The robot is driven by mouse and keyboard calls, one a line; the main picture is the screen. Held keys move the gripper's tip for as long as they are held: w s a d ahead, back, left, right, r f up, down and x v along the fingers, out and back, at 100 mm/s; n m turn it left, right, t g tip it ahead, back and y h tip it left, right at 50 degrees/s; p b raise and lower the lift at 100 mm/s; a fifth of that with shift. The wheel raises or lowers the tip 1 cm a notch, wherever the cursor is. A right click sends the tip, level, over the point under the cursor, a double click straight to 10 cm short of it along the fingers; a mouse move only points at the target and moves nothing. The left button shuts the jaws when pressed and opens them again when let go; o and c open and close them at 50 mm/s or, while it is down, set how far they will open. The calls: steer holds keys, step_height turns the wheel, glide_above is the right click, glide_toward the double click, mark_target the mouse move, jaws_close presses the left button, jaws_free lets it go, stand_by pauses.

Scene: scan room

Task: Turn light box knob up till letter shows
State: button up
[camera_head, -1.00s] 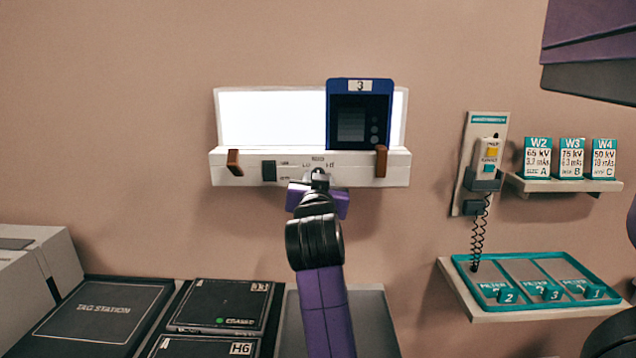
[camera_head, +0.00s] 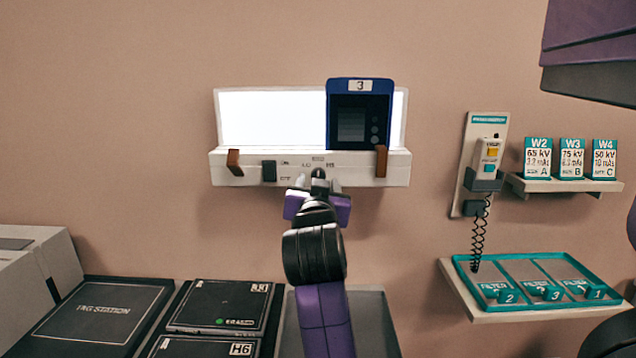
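The light box (camera_head: 268,118) is on the wall, its left panel glowing white. A blue-framed dark film marked 3 (camera_head: 360,115) stands against its right part; grey shapes show in it, but I cannot make out a letter. Below the panel is a ledge with small printed labels and a black switch (camera_head: 269,171). My gripper (camera_head: 318,180) is at the ledge's lower front, right of the switch, with its back to the camera. Its fingertips are mostly hidden, and so is whatever is between them. I cannot tell whether it touches the knob, which I cannot see clearly.
Two brown clips (camera_head: 234,162) stick out from the ledge. To the right are a wall handset (camera_head: 488,160) with a coiled cord, a small shelf of cards (camera_head: 565,186) and a teal filter tray (camera_head: 480,300). Black cases (camera_head: 222,306) lie below left.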

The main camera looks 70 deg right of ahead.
steer(key=shift+v, duration=2.4)
